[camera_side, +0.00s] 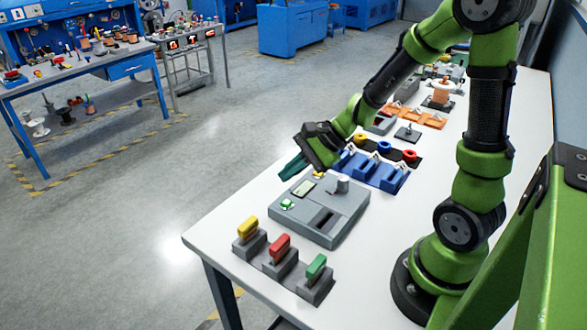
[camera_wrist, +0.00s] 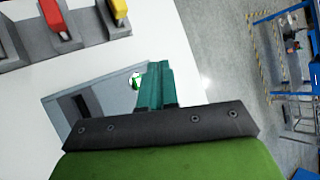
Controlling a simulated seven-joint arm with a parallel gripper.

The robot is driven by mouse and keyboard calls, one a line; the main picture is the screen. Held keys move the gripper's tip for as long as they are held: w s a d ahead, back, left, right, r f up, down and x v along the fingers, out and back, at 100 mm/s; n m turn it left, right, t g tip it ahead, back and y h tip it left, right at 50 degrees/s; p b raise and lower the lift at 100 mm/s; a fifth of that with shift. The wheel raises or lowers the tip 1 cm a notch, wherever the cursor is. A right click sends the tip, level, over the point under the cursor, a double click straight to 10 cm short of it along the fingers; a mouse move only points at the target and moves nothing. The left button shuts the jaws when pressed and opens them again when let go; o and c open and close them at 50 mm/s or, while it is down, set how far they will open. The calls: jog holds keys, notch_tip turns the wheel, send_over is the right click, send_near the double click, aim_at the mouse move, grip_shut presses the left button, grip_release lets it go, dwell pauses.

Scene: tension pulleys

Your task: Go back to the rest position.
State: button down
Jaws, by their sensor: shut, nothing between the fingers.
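My gripper (camera_side: 293,166) is above the white table, near its left edge, with its teal fingers pointing down and left. The fingers are shut together with nothing between them. In the wrist view, the shut fingers (camera_wrist: 155,85) stand in front of a grey box (camera_wrist: 110,88) and hide part of it. The same grey box (camera_side: 322,209) sits on the table below and to the right of my fingertips in the side view. It has a small screen, a green button and a knob. My fingertips look apart from it.
Yellow (camera_side: 248,227), red (camera_side: 279,248) and green (camera_side: 316,267) pieces stand in grey holders at the near end of the table. Orange parts (camera_side: 418,116) and a spool (camera_side: 441,93) are farther back.

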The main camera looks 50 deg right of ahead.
jog(key=s+a+r+n+h, duration=0.4)
jog(key=s+r+n, duration=0.8)
jog(key=r+n, duration=0.1)
jog(key=shift+r+n, duration=0.15)
jog(key=shift+n, duration=0.65)
